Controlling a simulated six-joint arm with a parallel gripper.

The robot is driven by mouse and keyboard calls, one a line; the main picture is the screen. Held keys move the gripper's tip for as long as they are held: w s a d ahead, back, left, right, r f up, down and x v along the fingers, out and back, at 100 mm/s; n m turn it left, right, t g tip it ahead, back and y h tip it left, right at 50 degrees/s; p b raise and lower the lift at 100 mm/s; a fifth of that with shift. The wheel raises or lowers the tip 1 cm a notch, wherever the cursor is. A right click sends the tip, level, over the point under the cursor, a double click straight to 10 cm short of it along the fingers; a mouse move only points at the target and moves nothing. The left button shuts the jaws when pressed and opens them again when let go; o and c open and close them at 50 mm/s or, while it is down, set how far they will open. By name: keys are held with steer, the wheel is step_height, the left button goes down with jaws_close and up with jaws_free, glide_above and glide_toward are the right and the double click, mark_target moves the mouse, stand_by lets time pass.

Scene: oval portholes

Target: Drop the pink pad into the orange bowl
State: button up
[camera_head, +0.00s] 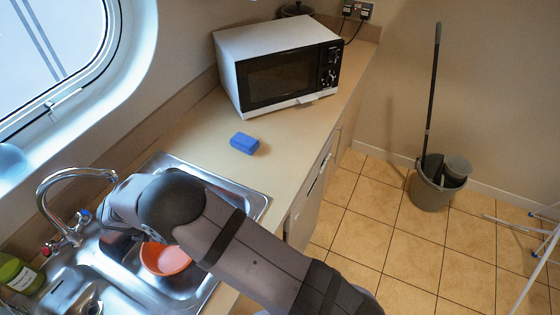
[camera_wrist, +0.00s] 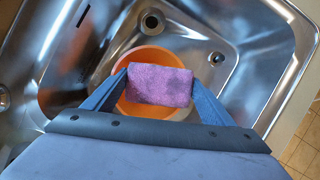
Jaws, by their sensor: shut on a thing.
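The pink pad (camera_wrist: 160,85) is held between the two fingers of my gripper (camera_wrist: 160,88) in the wrist view. It looks pinkish-purple with a darker patch. The orange bowl (camera_wrist: 133,107) stands in the sink basin, behind and below the pad in that view, and the pad covers part of it. In the head view the orange bowl (camera_head: 165,259) shows in the sink, partly hidden by my arm.
The steel sink (camera_head: 245,200) has a curved tap (camera_head: 75,176) at its left. A blue sponge (camera_head: 244,143) lies on the counter near a white microwave (camera_head: 282,70). A green bottle (camera_head: 20,273) stands at the lower left. The counter between sink and microwave is otherwise clear.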

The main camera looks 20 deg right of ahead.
steer(key=shift+f+b, duration=1.3)
steer(key=shift+f, duration=0.5)
steer(key=o, duration=1)
steer(key=shift+r, duration=0.1)
steer(key=shift+b+v, duration=1.15)
steer(key=shift+v, duration=2.5)
steer(key=shift+s, duration=0.1)
